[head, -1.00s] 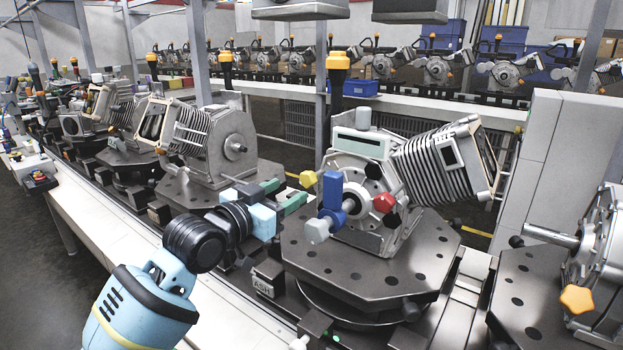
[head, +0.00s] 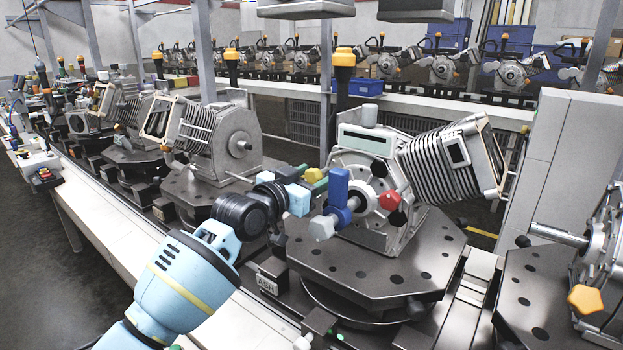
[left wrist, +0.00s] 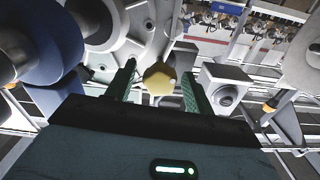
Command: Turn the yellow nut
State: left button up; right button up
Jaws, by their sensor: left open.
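The yellow nut (head: 315,174) sits on the left side of the grey machine (head: 375,222) on the fixture plate. My left gripper (head: 311,178) reaches in from the left, its green fingers close around the nut in the head view. In the left wrist view the yellow nut (left wrist: 159,78) lies between the two green fingertips (left wrist: 159,69), with a gap visible on each side. The jaws are open. Whether a fingertip touches the nut cannot be told. My right gripper is in neither view.
A blue part (head: 340,187), a white hexagonal nut (head: 322,227) and a red nut (head: 389,200) crowd the machine's front, close to the gripper. The dark octagonal plate (head: 385,268) lies below. Another machine (head: 222,143) stands to the left, and an orange star knob (head: 587,299) is at right.

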pick_arm(q)
jog(key=c, duration=1)
